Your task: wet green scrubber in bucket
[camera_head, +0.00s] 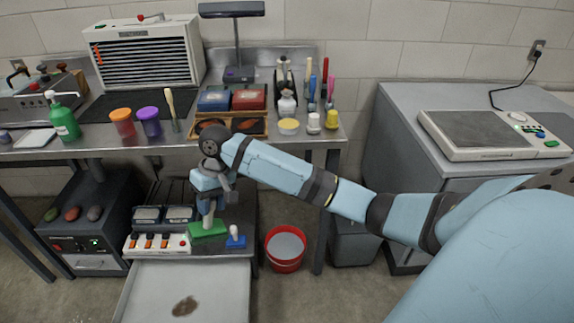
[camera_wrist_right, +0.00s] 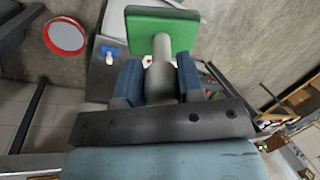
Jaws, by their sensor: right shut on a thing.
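The green scrubber (camera_head: 208,231) has a flat green block and a pale upright handle. It is at the lower shelf's front, beside a blue scrubber (camera_head: 236,238); I cannot tell whether it touches the shelf. My right gripper (camera_head: 208,200) is shut on its handle from above. In the right wrist view the gripper (camera_wrist_right: 160,82) has its fingers either side of the handle, with the green block (camera_wrist_right: 162,30) beyond. The red bucket (camera_head: 284,263) stands on the floor to the right, with greyish contents; it also shows in the wrist view (camera_wrist_right: 82,50). My left gripper is not in view.
A white switch box (camera_head: 158,244) stands left of the scrubber. A pale board with a brown stain (camera_head: 185,290) lies in front. A table leg (camera_head: 327,220) stands just right of the bucket. The bench above (camera_head: 110,143) is crowded with bottles, jars and tools.

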